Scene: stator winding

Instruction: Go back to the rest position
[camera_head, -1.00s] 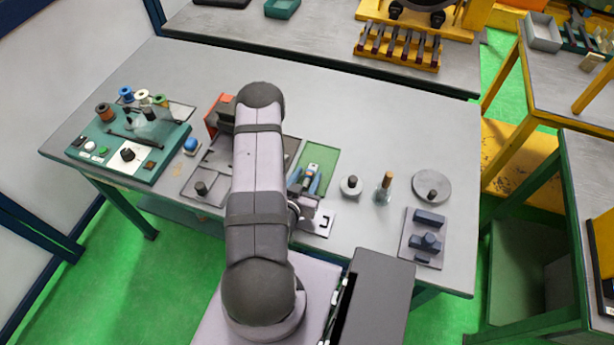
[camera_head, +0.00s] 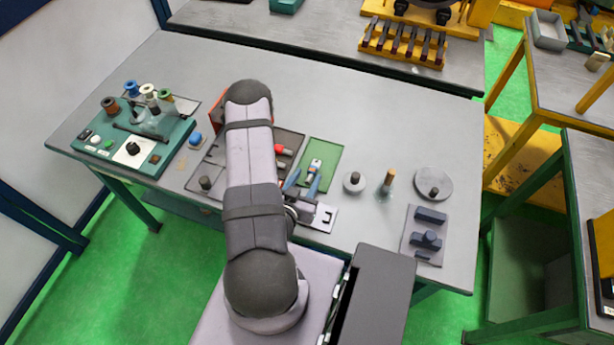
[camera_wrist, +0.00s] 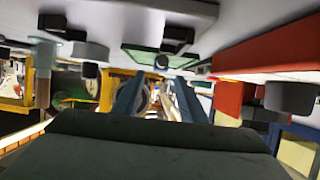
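My gripper (camera_head: 302,184) shows to the right of my arm in the head view, with two blue fingers pointing away near the lower edge of a green mat (camera_head: 326,153). In the wrist view my gripper (camera_wrist: 158,98) shows both blue fingers set apart, with no held thing visible between them. The mat also shows in the wrist view (camera_wrist: 140,56), in a tilted picture. A small light and dark item (camera_head: 314,166) lies on the mat. My arm covers the middle of the bench's left half.
A teal console (camera_head: 172,154) with spools stands at the left. A grey disc (camera_head: 434,183), a wooden-handled tool (camera_head: 389,180) and a plate with dark blocks (camera_head: 411,247) stand at the right. The table's (camera_head: 330,80) far part is clear.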

